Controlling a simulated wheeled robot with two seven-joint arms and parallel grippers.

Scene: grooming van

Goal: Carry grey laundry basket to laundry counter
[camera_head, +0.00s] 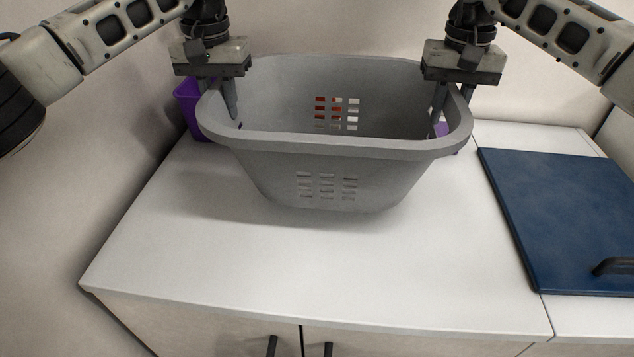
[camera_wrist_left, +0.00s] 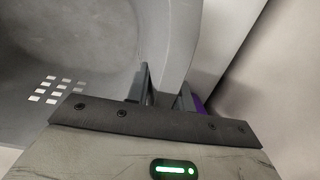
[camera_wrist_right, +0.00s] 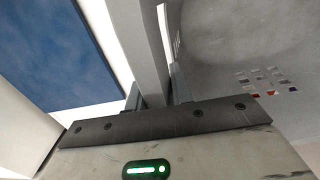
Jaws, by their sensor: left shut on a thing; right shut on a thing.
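The grey laundry basket (camera_head: 330,165) is upright over the white laundry counter (camera_head: 270,265). A shadow shows on the counter below it; I cannot tell whether its base touches. My left gripper (camera_head: 222,98) is shut on the basket's left rim, one finger inside and one outside. The left wrist view shows the rim (camera_wrist_left: 181,45) between the fingers. My right gripper (camera_head: 448,100) is shut on the right rim in the same way, and the right wrist view shows that rim (camera_wrist_right: 148,50) between the fingers. The basket's inside looks empty where visible.
A purple container (camera_head: 190,108) stands behind the basket's left side. Another purple thing (camera_head: 441,129) shows partly at the right rim. A dark blue panel with a black handle (camera_head: 565,215) lies to the right. The counter's front part is clear, above cabinet doors (camera_head: 210,325).

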